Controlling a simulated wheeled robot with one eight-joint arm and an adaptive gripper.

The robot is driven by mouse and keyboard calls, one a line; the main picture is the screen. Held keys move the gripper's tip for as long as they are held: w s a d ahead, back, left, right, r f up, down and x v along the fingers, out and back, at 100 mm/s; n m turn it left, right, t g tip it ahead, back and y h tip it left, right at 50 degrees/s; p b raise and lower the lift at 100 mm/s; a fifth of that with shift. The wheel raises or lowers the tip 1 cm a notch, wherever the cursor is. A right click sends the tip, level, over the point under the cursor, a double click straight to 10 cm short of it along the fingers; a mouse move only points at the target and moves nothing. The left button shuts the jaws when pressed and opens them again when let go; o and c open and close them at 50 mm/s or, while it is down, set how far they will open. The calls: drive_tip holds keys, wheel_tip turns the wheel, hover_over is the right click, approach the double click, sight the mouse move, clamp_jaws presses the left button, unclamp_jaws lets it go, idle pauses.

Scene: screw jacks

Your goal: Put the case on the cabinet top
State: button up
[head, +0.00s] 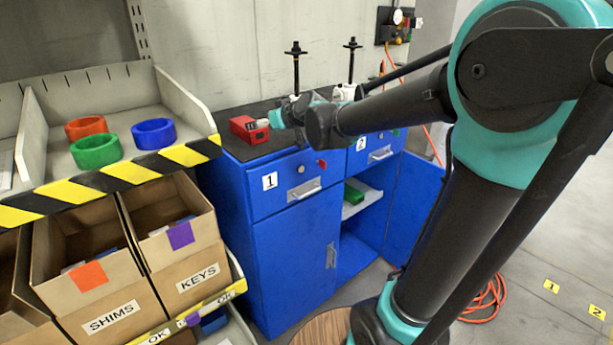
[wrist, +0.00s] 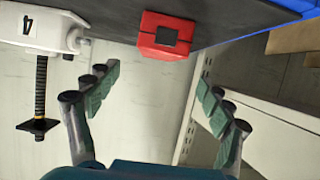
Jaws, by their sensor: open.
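The red case (head: 246,131) rests on the dark cabinet top (head: 236,148) near its left end. It also shows in the wrist view (wrist: 150,43), with a dark square on its face. My gripper (wrist: 158,78) is open and empty, its two fingers spread apart with the red case beyond the gap between them. In the head view my gripper (head: 274,119) is just right of the case, partly hidden by my own arm. I cannot tell how far the fingers are from the case.
Screw jacks stand behind on the cabinet top, with black screws (head: 296,62) (head: 352,60); a white jack body marked 4 (wrist: 42,30) shows in the wrist view. The blue cabinet (head: 290,250) has an open right door and a green object (head: 353,194) inside. Shelving with bins stands left.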

drive_tip(key=s+d+f+m+g+h, duration=0.3)
drive_tip(key=s+d+f, duration=0.8)
drive_tip(key=s+f, duration=0.3)
drive_tip(key=s+d+f+m+g+h, duration=0.3)
drive_tip(key=s+d+f+g+h, duration=0.1)
drive_tip(key=s+d+f, duration=0.8)
drive_tip(key=s+f, duration=0.1)
drive_tip(key=s, duration=0.1)
drive_tip(key=shift+s+f+m, duration=0.35)
drive_tip(key=shift+s+m, duration=0.05)
